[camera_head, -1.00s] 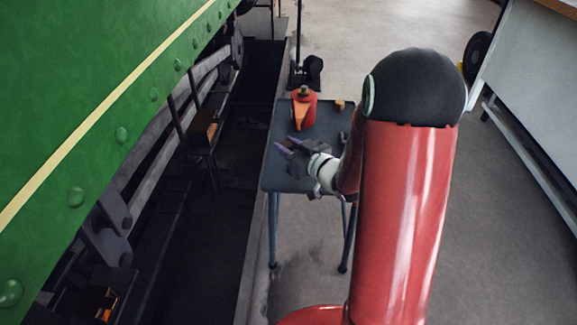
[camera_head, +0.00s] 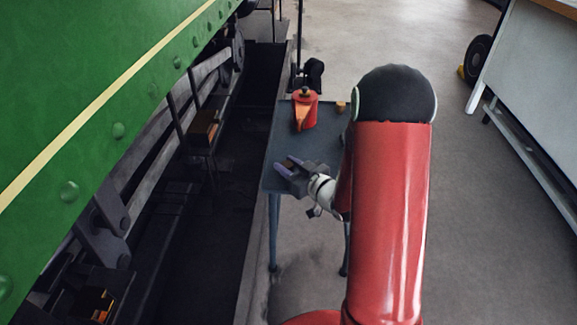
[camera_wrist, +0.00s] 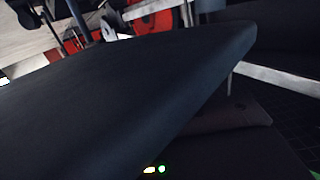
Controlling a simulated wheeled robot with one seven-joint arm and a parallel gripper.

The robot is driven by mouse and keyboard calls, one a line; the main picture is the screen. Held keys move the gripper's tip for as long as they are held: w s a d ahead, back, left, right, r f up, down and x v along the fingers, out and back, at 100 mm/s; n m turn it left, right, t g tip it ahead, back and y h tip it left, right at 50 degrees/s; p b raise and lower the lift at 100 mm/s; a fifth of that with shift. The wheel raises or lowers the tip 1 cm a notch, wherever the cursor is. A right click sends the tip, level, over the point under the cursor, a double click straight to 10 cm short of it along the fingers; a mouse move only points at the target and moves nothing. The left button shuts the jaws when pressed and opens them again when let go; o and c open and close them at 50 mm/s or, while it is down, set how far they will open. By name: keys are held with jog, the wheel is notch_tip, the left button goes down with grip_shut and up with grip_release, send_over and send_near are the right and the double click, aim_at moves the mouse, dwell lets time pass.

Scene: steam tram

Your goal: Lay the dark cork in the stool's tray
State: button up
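The stool (camera_head: 327,165) has a flat blue-grey top and stands beside the pit; its top also fills much of the wrist view (camera_wrist: 110,90). My gripper (camera_head: 285,166) is at the near left part of the stool's top in the head view. Its two fingers point left, apart from each other. A small brown patch shows between them; I cannot tell whether it is the dark cork or whether the fingers grip it. A light tan cork-like piece (camera_head: 341,107) is at the top's far right corner. No separate tray can be made out. The fingertips do not show in the wrist view.
A red-orange can (camera_head: 304,110) stands on the far part of the stool. The green tram side (camera_head: 90,90) and a dark pit (camera_head: 225,210) lie to the left. A pale cabinet (camera_head: 530,90) is at right. The floor between is clear.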

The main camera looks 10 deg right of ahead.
jog(key=o, duration=0.4)
jog(key=shift+r, duration=0.1)
